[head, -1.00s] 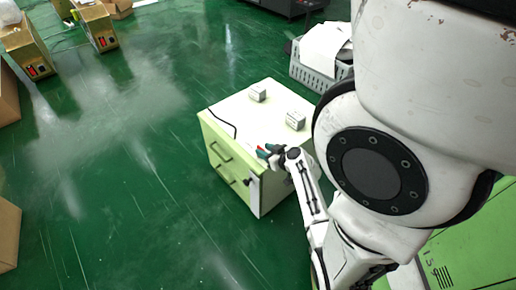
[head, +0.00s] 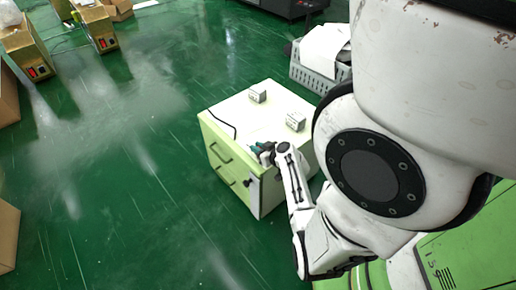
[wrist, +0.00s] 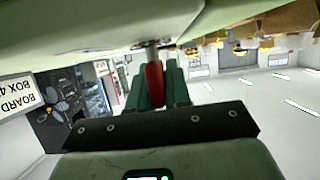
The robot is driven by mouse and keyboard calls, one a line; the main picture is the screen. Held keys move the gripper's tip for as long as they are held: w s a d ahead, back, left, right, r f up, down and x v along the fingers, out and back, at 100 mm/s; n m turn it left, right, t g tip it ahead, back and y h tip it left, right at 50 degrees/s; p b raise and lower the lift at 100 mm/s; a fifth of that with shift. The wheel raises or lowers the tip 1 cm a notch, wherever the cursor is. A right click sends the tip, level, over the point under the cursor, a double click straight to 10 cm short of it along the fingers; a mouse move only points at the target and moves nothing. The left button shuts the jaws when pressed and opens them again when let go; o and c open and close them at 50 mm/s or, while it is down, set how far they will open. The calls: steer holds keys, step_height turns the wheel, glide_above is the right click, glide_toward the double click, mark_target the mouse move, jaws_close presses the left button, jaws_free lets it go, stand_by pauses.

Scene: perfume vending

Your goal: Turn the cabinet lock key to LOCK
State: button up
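The pale green and white cabinet (head: 262,190) stands on the floor in the middle of the head view. My gripper (head: 262,148) is at its upper front right edge. In the wrist view, my gripper's teal fingers (wrist: 157,88) stand on both sides of the red key handle (wrist: 154,80) and appear shut on it. A short metal shaft (wrist: 152,54) runs from the handle to the pale green surface (wrist: 90,55) above it. In the head view the key is hidden by my gripper. No LOCK marking is readable, so I cannot tell the key's setting.
Two small grey boxes (head: 257,96) (head: 295,122) and a black cable (head: 225,124) lie on the cabinet top. A grey crate (head: 318,74) stands behind it. Cardboard boxes (head: 8,235) stand at the left. The green floor (head: 120,170) between is clear.

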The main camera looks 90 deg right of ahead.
jaws_close()
